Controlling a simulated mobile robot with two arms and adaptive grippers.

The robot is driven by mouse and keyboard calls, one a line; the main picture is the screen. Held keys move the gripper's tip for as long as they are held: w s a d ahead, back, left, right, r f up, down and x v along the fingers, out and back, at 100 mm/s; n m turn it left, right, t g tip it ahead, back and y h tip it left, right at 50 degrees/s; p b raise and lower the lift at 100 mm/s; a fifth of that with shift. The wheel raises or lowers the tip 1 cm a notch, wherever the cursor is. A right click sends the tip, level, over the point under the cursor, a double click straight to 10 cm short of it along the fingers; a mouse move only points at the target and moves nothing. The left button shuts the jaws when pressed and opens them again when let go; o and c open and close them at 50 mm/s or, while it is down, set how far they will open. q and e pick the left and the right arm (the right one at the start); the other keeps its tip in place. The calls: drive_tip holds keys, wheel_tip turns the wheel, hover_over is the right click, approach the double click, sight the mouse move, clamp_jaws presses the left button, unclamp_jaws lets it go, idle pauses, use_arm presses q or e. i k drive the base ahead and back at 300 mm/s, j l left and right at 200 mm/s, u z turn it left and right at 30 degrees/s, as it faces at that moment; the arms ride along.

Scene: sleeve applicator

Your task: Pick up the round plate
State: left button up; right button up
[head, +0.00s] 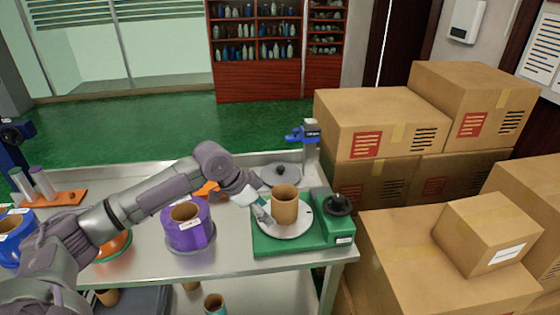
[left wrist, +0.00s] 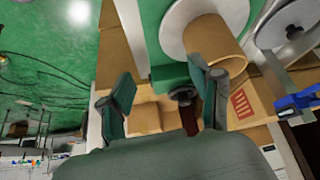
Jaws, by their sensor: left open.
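A white round plate (head: 297,229) lies flat on the green applicator base (head: 262,244). A brown cardboard tube (head: 285,205) stands upright on it. A grey round disc with a dark knob (head: 281,176) lies on the table behind the base. My left gripper (head: 261,208) is beside the tube, over the left part of the white plate. The left wrist view shows its two fingers (left wrist: 161,72) apart with nothing held between them. There, the white plate (left wrist: 176,22) and tube (left wrist: 216,45) are beyond the right finger; contact is unclear. My right gripper is not in view.
A purple roll (head: 187,236) with a cardboard core stands left of the base. A dark knob (head: 338,205) is on the base's right side, and a post with a blue clamp (head: 303,134) rises behind. Cardboard boxes (head: 380,125) crowd the right side.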

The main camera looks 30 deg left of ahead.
sight(274, 174)
drive_tip(key=i+j, duration=0.85)
drive_tip(key=i, duration=0.1)
